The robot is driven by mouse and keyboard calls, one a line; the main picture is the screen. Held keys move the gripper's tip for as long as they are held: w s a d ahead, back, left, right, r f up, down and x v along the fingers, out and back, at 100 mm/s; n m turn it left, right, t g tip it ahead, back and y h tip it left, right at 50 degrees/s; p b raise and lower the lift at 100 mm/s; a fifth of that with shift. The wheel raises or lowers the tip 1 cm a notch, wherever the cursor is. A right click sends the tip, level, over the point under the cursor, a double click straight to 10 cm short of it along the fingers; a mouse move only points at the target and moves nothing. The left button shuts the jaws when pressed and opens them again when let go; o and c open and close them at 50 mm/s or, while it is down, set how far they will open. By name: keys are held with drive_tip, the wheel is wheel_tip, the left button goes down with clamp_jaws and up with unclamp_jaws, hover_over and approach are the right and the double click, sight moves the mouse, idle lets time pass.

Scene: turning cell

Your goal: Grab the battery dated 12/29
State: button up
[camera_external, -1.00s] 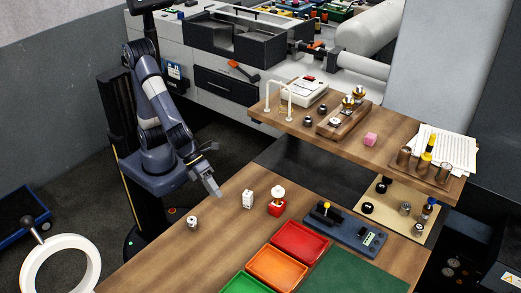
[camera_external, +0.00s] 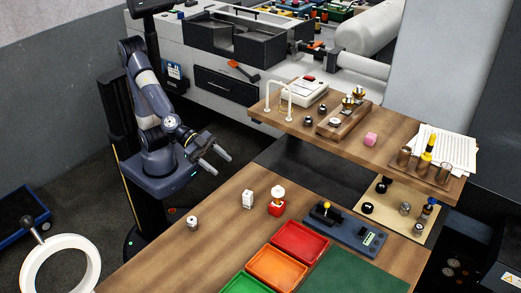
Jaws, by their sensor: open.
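My gripper (camera_external: 222,164) is open and empty, held above the left end of the wooden table (camera_external: 190,260). Its two fingers are apart and point to the right. No date can be read on anything, so I cannot tell which thing is the battery dated 12/29. A small silvery cylinder (camera_external: 192,222) stands on the table below my gripper. A white spotted block (camera_external: 248,199) stands to the right of it. Beside that is a red block with a white rounded top (camera_external: 277,202). All of these are apart from my gripper.
Red (camera_external: 327,241), orange (camera_external: 303,267) and green (camera_external: 236,289) trays lie at the front. A dark blue device (camera_external: 352,236) is right of them. The table's left part is mostly bare.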

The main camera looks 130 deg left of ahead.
drive_tip(key=s+a+f+n+y, duration=0.1)
drive_tip(key=s+a+n+y, duration=0.1)
drive_tip(key=a+n, duration=0.15)
approach(248, 193)
drive_tip(key=shift+g, duration=0.4)
drive_tip(key=x, duration=0.4)
drive_tip(key=shift+w+d+f+b, duration=0.1)
drive_tip(key=shift+w+f+b, duration=0.1)
drive_tip(key=shift+b, duration=0.2)
drive_tip(key=shift+p+x, duration=0.3)
drive_tip(key=shift+x, duration=2.55)
drive_tip(key=shift+c, duration=0.4)
drive_tip(key=c, duration=1)
